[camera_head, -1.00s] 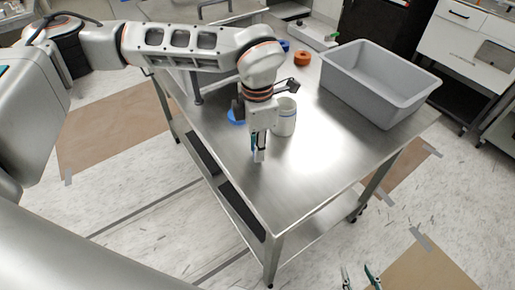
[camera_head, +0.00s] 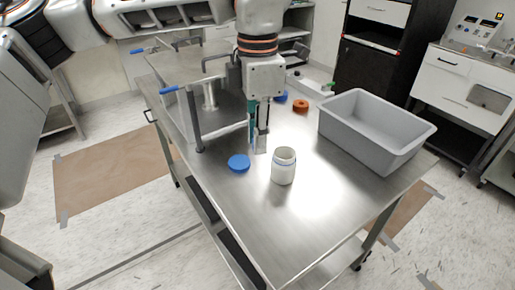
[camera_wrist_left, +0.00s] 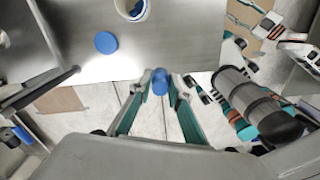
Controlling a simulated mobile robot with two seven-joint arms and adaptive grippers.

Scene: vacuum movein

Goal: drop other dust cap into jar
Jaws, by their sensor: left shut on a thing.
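My left gripper (camera_head: 258,146) points down above the steel cart, behind and left of the white jar (camera_head: 283,167). In the left wrist view its fingertips (camera_wrist_left: 160,84) are shut on a small blue dust cap (camera_wrist_left: 161,76). The cap is hard to make out in the head view. The jar stands upright and uncovered. In the left wrist view the jar (camera_wrist_left: 121,10) is cut by the top edge, and something blue shows inside it. A flat blue lid (camera_head: 238,162) lies on the cart left of the jar. My right gripper is not clearly shown.
A grey bin (camera_head: 410,145) stands on the cart's right side. An orange ring-like part (camera_head: 300,105) and a blue one (camera_head: 281,97) lie behind the gripper. A metal fixture with a post (camera_head: 196,125) stands on the left. The cart's front is clear.

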